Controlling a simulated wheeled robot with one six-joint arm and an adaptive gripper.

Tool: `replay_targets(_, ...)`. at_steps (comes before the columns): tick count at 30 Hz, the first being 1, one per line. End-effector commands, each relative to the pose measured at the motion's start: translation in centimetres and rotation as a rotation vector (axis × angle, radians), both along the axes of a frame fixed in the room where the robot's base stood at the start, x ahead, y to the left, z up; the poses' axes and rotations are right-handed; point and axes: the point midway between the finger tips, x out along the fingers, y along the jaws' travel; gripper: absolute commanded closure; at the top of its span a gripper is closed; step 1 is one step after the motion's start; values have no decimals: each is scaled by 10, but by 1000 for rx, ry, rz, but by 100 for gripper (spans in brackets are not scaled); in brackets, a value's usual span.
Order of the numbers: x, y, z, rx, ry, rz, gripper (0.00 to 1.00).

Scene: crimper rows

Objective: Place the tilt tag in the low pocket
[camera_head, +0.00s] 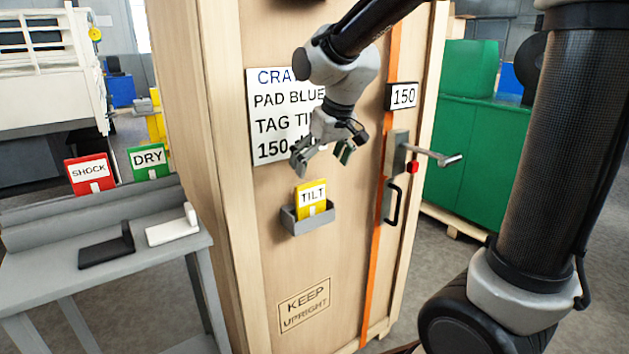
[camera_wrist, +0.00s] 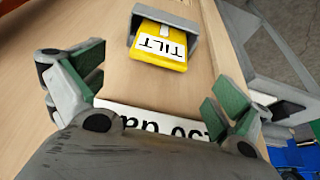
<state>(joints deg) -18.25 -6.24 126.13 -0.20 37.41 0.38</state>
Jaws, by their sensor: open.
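The yellow tilt tag (camera_head: 311,199) stands upright in a small grey pocket (camera_head: 309,222) low on the front of a tall wooden crate (camera_head: 215,120). Its TILT label faces out. In the wrist view the tag (camera_wrist: 158,52) shows upside down inside the grey pocket (camera_wrist: 193,26). My gripper (camera_head: 325,160) is open and empty in front of the crate, above the tag and apart from it. In the wrist view the green-padded fingers (camera_wrist: 155,82) are spread wide, with the tag beyond them.
A sign (camera_head: 270,115) is on the crate behind my gripper. A handle lever (camera_head: 432,155) sticks out at the right. A grey bench (camera_head: 110,258) on the left holds a red SHOCK tag (camera_head: 90,174), a green DRY tag (camera_head: 149,161), and black (camera_head: 106,248) and white (camera_head: 172,228) brackets.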

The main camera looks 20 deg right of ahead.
Motion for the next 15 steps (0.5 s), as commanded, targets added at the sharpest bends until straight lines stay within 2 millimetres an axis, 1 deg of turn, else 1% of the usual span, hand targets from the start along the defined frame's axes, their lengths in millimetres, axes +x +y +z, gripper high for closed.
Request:
replay_targets(1, -3, -1, 8, 1, -3, 0, 0)
replay_targets(4, -7, -2, 18, 0, -1, 0, 0)
replay_targets(9, -10, -3, 25, 0, 1, 0, 0)
replay_targets(11, -14, -7, 26, 0, 1, -5, 0)
replay_targets(14, -34, -27, 33, 1, -3, -39, 0)
replay_targets(15, -49, -41, 36, 1, -2, -63, 0)
